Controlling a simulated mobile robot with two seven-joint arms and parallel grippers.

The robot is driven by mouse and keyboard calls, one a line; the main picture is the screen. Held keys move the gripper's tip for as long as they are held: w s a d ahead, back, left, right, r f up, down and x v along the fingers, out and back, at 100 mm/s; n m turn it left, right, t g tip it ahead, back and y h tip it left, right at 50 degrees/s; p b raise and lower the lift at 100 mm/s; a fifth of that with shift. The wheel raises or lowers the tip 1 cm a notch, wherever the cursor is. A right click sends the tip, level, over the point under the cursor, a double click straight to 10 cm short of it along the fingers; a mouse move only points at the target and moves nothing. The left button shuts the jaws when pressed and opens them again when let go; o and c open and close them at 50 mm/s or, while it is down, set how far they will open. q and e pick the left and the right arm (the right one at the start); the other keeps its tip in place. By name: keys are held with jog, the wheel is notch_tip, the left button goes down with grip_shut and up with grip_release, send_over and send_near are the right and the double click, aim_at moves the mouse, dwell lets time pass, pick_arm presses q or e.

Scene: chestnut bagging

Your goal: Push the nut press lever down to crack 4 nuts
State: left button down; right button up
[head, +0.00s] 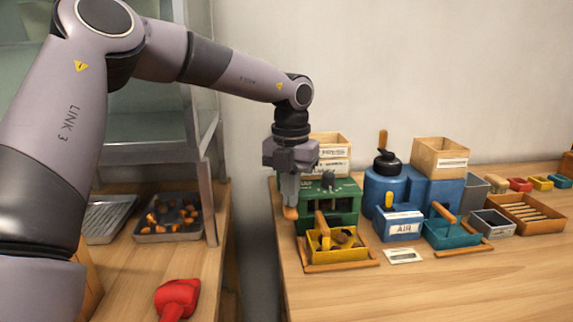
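The green nut press (343,202) stands at the left end of the right-hand table. A yellow tray (349,256) with brown nuts (343,239) sits in front of it, and a wooden handle (320,220) leans over the tray. My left gripper (289,203) points down at the press's left front corner. An orange-brown lever end (290,213) shows just below its fingers, touching or nearly so. The fingers overlap from this side, so their gap is hidden. The number of nuts and whether any is cracked cannot be made out. My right gripper is out of view.
A blue machine (418,192), an AIR box (400,226) and a teal tray (447,236) stand right of the press. A metal tray (199,230) of chestnuts and a red object (176,299) lie on the left table. A gap separates the tables; the right table's front is clear.

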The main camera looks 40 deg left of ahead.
pick_arm(q)
notch_tip(320, 180, up, 9)
jog(key=p, duration=0.6)
jog(key=shift+w+a, duration=0.25)
jog(key=shift+a, duration=0.1)
jog(key=shift+r+p, duration=0.15)
jog(key=shift+p, duration=0.15)
notch_tip(320, 180, up, 5)
jog(key=p, duration=0.3)
jog(key=shift+p, duration=0.35)
jog(key=shift+f, duration=0.2)
